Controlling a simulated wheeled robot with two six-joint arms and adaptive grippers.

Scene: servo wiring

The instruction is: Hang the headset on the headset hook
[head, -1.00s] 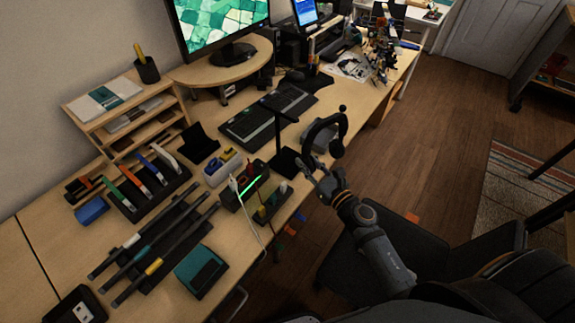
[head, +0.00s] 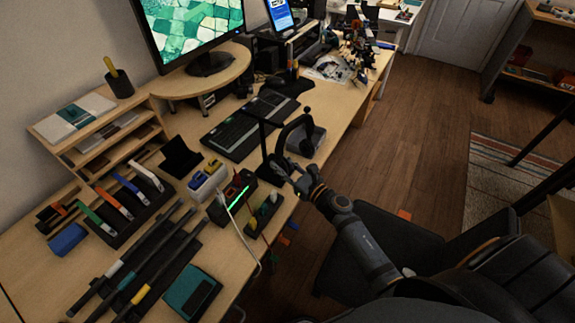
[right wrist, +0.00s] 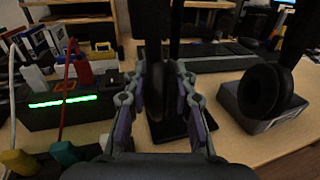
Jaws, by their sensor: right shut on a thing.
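The black headset (head: 283,136) is upright in the head view, close to the right of the black headset hook (head: 262,140), a thin post on a flat base. My right gripper (head: 288,173) is shut on the headset's lower near end. In the right wrist view one ear cup (right wrist: 157,88) is between my fingers (right wrist: 160,100), and the other ear cup (right wrist: 264,92) hangs at the right. The post of the hook (right wrist: 176,35) rises just behind the held cup. I cannot tell whether the headset touches the hook. My left gripper is not in view.
A grey box (right wrist: 258,122) stands at the right of the hook, behind the far cup. A black power strip with a green light (head: 232,200) and plugged cables is at the left. The desk's front edge is near my arm.

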